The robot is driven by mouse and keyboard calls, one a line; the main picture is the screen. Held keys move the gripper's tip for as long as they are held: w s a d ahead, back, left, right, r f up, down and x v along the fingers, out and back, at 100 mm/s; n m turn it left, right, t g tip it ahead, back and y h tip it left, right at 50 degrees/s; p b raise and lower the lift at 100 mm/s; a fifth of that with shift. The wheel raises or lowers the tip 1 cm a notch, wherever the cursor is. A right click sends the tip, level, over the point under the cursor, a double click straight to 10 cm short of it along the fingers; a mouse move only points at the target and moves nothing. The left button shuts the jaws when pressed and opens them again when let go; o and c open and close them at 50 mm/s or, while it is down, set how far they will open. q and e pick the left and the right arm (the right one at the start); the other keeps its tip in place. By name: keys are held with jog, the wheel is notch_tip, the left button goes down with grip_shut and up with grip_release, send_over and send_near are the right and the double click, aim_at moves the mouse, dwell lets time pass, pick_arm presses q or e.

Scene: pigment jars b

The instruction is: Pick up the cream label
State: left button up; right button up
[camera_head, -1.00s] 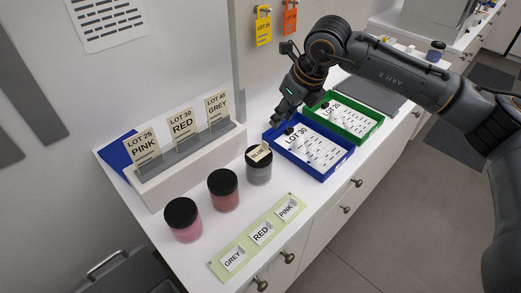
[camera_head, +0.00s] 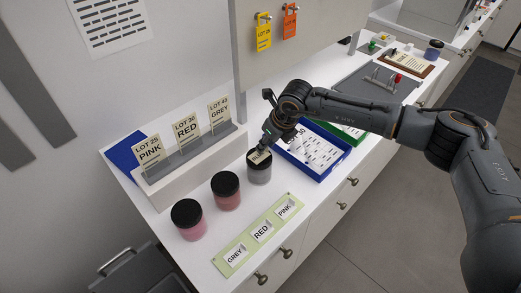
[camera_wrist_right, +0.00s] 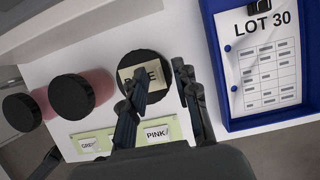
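A cream label (camera_head: 259,157) lies on the black lid of the grey jar (camera_head: 259,174), the rightmost of the three jars. The wrist view also shows the label (camera_wrist_right: 128,74) on the round lid, its lettering partly hidden by a finger. My right gripper (camera_head: 267,141) is just above and behind this lid, coming in from the right. In the wrist view my right gripper (camera_wrist_right: 162,86) has its fingers spread, one over the label and one to the right of the lid. Nothing is held.
A red jar (camera_head: 226,193) and a pink jar (camera_head: 188,222) stand to the left. A green label strip (camera_head: 232,253) lies in front. A blue tray (camera_head: 324,175) with a LOT 30 sheet is close on the right. A card rack (camera_head: 188,165) stands behind.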

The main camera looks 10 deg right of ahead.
grip_shut()
jog(key=shift+r, duration=0.1)
